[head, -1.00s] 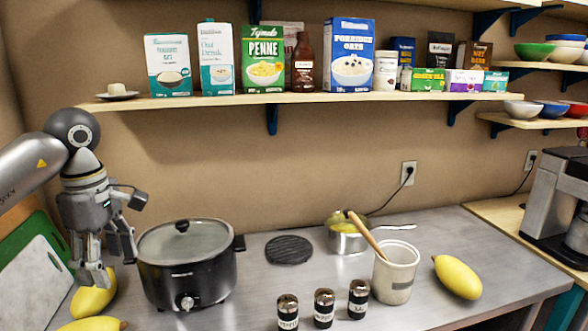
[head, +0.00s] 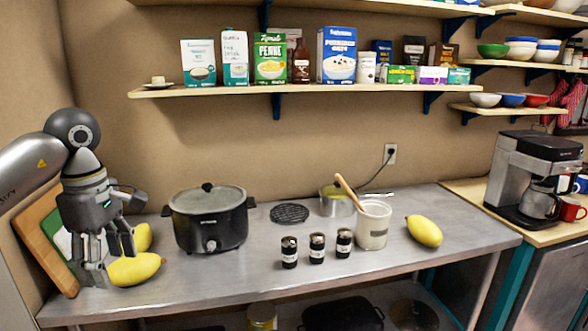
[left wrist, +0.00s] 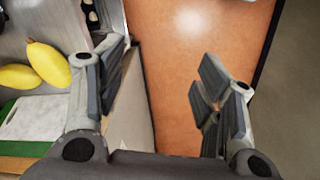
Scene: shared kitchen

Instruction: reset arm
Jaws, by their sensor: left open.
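My left gripper (head: 108,262) hangs with its fingers pointing down at the left of the head view. It is open, and nothing is held between its fingers. In the left wrist view its two fingers (left wrist: 160,92) stand wide apart over an orange-brown surface (left wrist: 185,45). In the head view the gripper appears in front of the cutting boards (head: 45,240) and beside a yellow mango (head: 137,269). Whether it touches them cannot be told from this view; in the left wrist view the mangoes (left wrist: 48,63) lie left of the fingers, apart from them. My right gripper is not in view.
A black slow cooker (head: 210,226) stands right of the gripper on the metal counter (head: 270,268). Several shakers (head: 316,247), a crock (head: 372,228) with a wooden spoon and another mango (head: 424,231) stand farther right. A loaded shelf (head: 300,88) runs above.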

